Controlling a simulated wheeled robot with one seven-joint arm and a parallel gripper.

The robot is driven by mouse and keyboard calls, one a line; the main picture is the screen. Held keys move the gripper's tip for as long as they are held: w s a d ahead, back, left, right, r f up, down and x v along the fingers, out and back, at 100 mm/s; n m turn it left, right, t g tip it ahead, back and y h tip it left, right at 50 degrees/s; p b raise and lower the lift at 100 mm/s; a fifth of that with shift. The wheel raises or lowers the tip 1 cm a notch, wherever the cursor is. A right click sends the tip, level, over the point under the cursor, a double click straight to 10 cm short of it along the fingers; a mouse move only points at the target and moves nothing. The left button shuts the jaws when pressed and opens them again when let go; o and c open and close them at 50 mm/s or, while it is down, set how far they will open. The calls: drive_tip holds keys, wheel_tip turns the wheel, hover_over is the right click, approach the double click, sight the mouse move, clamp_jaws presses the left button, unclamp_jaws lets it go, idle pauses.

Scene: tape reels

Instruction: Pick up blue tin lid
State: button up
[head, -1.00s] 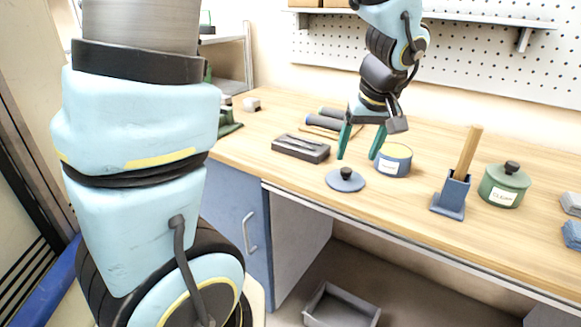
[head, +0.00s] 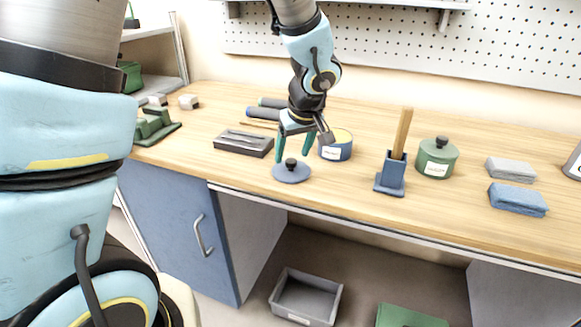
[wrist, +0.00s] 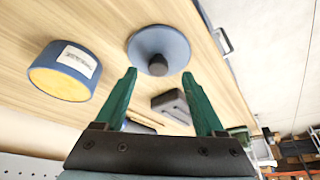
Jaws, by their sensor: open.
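The blue tin lid (head: 291,172) is a flat round disc with a dark knob, lying on the wooden workbench near its front edge. It also shows in the wrist view (wrist: 172,43), beyond and between the fingertips. My gripper (head: 293,150) is open and empty, with green fingers pointing down just above and behind the lid. In the wrist view my gripper (wrist: 160,90) has its fingers spread apart, and the lid's knob lies between their lines. The blue tin (head: 336,150), open-topped with a yellowish inside and a white label, stands right beside the gripper.
A dark tray (head: 243,144) lies left of the lid. A blue holder (head: 390,180) with a wooden stick, a green lidded pot (head: 437,160) and sponges (head: 517,198) stand to the right. Bare bench lies between the lid and the front edge.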

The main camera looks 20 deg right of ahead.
sight(291, 166)
drive_tip(key=shift+x, duration=1.45)
drive_tip(key=shift+d, duration=0.1)
clamp_jaws()
